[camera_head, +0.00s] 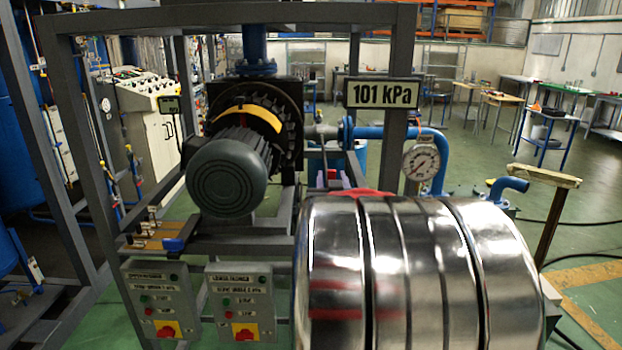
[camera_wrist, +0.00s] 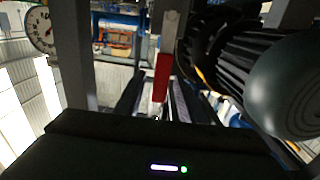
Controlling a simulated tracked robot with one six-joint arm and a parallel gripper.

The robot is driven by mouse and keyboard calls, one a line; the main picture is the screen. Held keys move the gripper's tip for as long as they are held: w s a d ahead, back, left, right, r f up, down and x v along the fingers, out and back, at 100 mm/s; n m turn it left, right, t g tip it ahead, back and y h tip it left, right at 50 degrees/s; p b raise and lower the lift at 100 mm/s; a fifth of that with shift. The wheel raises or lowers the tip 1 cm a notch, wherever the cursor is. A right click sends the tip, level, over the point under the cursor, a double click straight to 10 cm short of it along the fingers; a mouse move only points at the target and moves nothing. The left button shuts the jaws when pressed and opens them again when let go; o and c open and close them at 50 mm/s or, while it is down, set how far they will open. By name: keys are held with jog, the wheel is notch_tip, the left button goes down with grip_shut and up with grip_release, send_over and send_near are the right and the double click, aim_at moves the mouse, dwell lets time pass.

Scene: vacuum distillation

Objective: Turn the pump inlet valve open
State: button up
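The red handle of the inlet valve (camera_wrist: 162,78) hangs from a pale metal part near the middle of the wrist view. My gripper (camera_wrist: 155,84) is open, its dark fingers apart on either side of the handle's lower end. Gaps show on both sides, but whether the handle lies fully between the fingertips in depth is unclear. In the head view a red piece (camera_head: 352,192), perhaps this handle, shows right of the pump motor (camera_head: 228,176). The area below it is hidden.
A grey frame post (camera_head: 396,125) stands right of the motor, with a 101 kPa sign (camera_head: 382,93). A pressure gauge (camera_head: 421,162) and blue pipe (camera_head: 440,165) are beside it. Two control boxes (camera_head: 240,282) are low in front. The post (camera_wrist: 76,55) stands left of the handle in the wrist view.

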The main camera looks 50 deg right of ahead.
grip_shut()
dwell(0.5)
